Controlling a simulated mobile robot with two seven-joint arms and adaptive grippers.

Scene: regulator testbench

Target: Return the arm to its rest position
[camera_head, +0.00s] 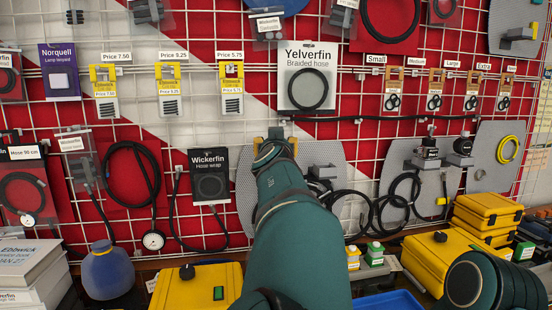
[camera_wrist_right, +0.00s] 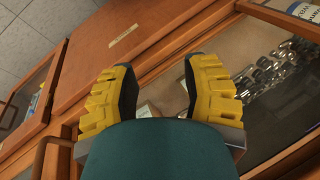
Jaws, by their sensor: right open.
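My left arm (camera_head: 290,220) is a green arm reaching up from the bottom middle of the head view to the pegboard. At its far end some yellow of the left gripper (camera_head: 275,143) shows in front of the board. Its fingers are mostly hidden behind the wrist, so I cannot tell its opening or whether it holds anything. Part of my right arm (camera_head: 485,282) shows at the bottom right. My right gripper (camera_wrist_right: 157,78) shows in the right wrist view with its two yellow-backed fingers spread apart and nothing between them. It faces a wooden cabinet (camera_wrist_right: 130,40).
The pegboard wall (camera_head: 225,110) carries hoses, gauges and price-tagged packets. On the bench are yellow cases (camera_head: 190,285), a blue round container (camera_head: 107,272), stacked books (camera_head: 32,270) and small green-white boxes (camera_head: 374,254). A glazed drawer (camera_wrist_right: 290,90) with metal parts lies beside the right gripper.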

